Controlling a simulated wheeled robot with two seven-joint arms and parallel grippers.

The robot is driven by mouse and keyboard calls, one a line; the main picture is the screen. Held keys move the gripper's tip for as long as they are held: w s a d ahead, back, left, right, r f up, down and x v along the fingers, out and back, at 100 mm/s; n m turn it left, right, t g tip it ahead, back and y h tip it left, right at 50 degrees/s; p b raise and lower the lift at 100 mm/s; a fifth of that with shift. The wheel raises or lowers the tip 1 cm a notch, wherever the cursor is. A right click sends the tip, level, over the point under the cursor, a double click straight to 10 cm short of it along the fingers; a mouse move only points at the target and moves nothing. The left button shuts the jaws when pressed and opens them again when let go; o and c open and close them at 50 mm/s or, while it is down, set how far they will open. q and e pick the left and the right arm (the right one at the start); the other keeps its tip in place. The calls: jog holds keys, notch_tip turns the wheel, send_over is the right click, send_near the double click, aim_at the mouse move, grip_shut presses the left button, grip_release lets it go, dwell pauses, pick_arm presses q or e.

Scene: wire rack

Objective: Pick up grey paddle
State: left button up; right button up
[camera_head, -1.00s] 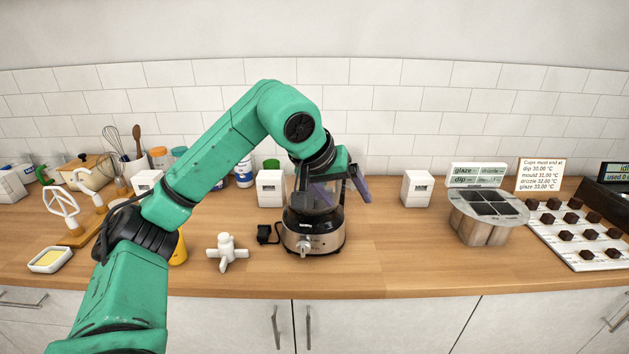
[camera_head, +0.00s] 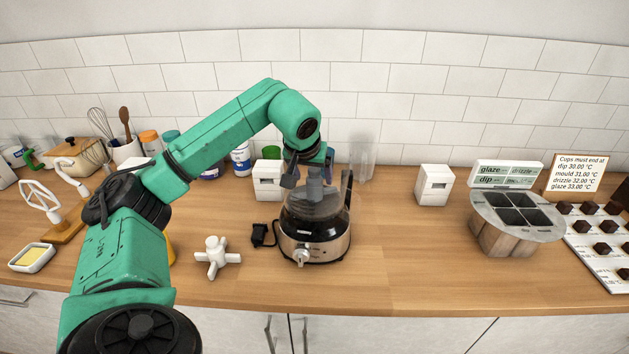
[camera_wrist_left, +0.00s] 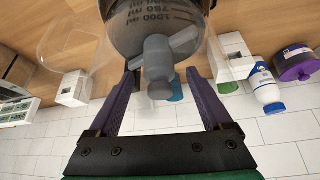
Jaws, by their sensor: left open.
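The grey paddle (camera_wrist_left: 158,62), a stubby hub with side arms, shows between my left fingers in the wrist view. It is in or over a clear jug with volume marks. In the head view the jug stands on a black and steel appliance base (camera_head: 314,246), and a grey shape inside it is partly hidden by my gripper. My left gripper (camera_head: 307,187) points down at the jug's mouth. In the wrist view its purple fingers (camera_wrist_left: 163,88) are spread on both sides of the paddle, with gaps visible. My right gripper is not in view.
A white cross-shaped piece (camera_head: 216,257) and a black plug (camera_head: 262,235) lie left of the base. A white box (camera_head: 268,180) and a clear cylinder (camera_head: 362,160) stand behind.

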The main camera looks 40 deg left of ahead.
aim_at(314, 178)
pick_arm(q)
jog(key=p+x, duration=0.1)
jog(key=x, duration=0.2)
jog(key=shift+w+r, duration=0.1)
jog(key=shift+w, duration=0.05)
jog(key=shift+f, duration=0.25)
jog(key=c, duration=0.5)
grip_shut()
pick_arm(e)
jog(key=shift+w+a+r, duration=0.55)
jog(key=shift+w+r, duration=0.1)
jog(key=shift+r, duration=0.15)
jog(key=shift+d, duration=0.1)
